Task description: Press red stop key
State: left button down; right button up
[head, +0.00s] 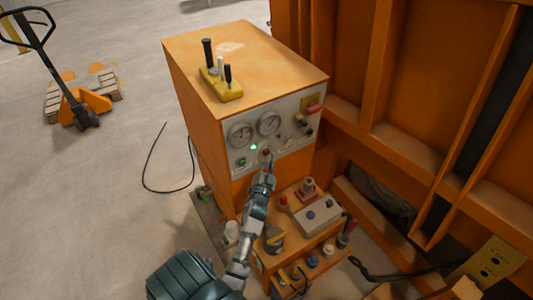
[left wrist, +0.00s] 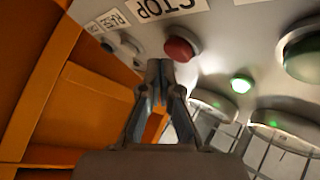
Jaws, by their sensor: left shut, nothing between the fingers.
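The red stop key (left wrist: 181,48) is a round red button on the grey control panel (left wrist: 225,20), beside an upside-down STOP label (left wrist: 172,5) in the left wrist view. In the head view the key (head: 266,151) is a small red spot at the tip of my left gripper (head: 268,160). My left gripper (left wrist: 159,72) is shut and empty, its fingertips just below the key in the wrist picture. I cannot tell whether they touch it. My right gripper is not in view.
A green button (left wrist: 305,55) and a lit green lamp (left wrist: 241,83) sit near the key. Two gauges (head: 240,134) are above it. A lever box (head: 220,84) stands on the orange cabinet (head: 200,130). A cluttered orange cart (head: 320,235) stands below. A pallet jack (head: 85,110) is far left.

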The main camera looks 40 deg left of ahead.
pick_arm(q)
jog(key=shift+a+r, duration=0.1)
dwell(0.3)
jog(key=shift+w+a, duration=0.2)
jog(key=shift+a, duration=0.4)
dwell(0.5)
jog(key=shift+d, duration=0.15)
jog(key=shift+s+d, duration=0.3)
jog(key=shift+d, duration=0.45)
jog(key=shift+d, duration=0.1)
jog(key=d, duration=0.2)
jog(key=s+d, duration=0.1)
jog(key=d, duration=0.1)
jog(key=shift+s+d+p, duration=0.2)
jog(key=shift+d+p, duration=0.15)
dwell(0.7)
